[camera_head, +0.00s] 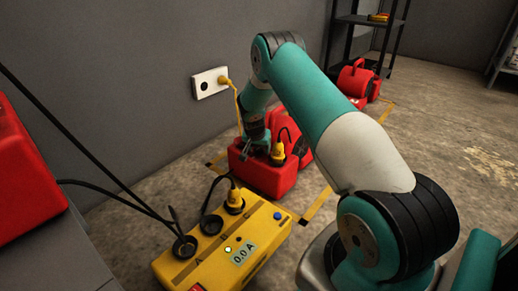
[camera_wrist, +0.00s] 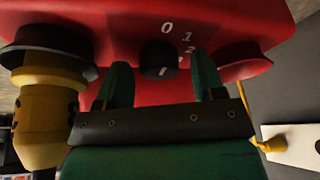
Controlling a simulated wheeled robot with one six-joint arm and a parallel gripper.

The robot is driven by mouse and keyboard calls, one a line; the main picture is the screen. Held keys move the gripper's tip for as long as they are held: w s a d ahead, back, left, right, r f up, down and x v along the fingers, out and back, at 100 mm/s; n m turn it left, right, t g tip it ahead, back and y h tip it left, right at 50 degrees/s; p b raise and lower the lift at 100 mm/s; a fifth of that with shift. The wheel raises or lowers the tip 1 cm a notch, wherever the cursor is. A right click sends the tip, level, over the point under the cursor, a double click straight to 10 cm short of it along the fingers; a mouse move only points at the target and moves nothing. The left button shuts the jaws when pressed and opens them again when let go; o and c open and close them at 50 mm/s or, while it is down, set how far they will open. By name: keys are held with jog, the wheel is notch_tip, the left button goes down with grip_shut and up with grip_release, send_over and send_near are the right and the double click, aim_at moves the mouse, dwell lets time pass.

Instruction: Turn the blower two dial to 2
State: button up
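The black dial (camera_wrist: 156,58) sits on the red blower (camera_wrist: 225,25) in the wrist view. White marks lie above and right of it: 0, 1 and a partly hidden 2. A pale mark shows at the dial's lower edge; I cannot tell for sure which number it is set to. My gripper (camera_wrist: 160,70) is open, with one green finger on each side of the dial and a gap to each. In the head view my gripper (camera_head: 254,146) is over the red blower (camera_head: 262,178), and the dial is hidden there. No label showing which blower this is can be read.
A yellow plug (camera_wrist: 45,115) stands close left of my gripper in the wrist view. A yellow power box (camera_head: 222,252) with cables is in front. A wall socket (camera_head: 205,84) and another red blower (camera_head: 356,80) are behind. Open floor lies right.

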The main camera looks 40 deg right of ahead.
jog(key=c, duration=0.8)
jog(key=shift+m+p, duration=0.35)
jog(key=shift+m, duration=0.05)
jog(key=m+g+p, duration=0.1)
jog(key=m, duration=0.1)
jog(key=shift+m+p, duration=0.35)
jog(key=shift+m, duration=0.05)
jog(key=m+g, duration=0.1)
jog(key=m, duration=0.1)
jog(key=m+g, duration=0.1)
jog(key=m, duration=0.1)
jog(key=shift+w+f+m+h, duration=0.1)
jog(key=shift+w+m+h, duration=0.05)
jog(key=shift+m+h, duration=0.15)
jog(key=m+g+b, duration=0.1)
jog(key=m, duration=0.1)
jog(key=m+g+y+b, duration=0.1)
jog(key=m+b, duration=0.1)
jog(key=m, duration=0.1)
jog(key=shift+f, duration=0.2)
jog(key=shift+w+r+m+g+b, duration=0.15)
jog(key=shift+m+g+b, duration=0.15)
jog(key=shift+m+b, duration=0.6)
jog(key=shift+m+y, duration=0.4)
jog(key=shift+m, duration=0.1)
jog(key=shift+r, duration=0.1)
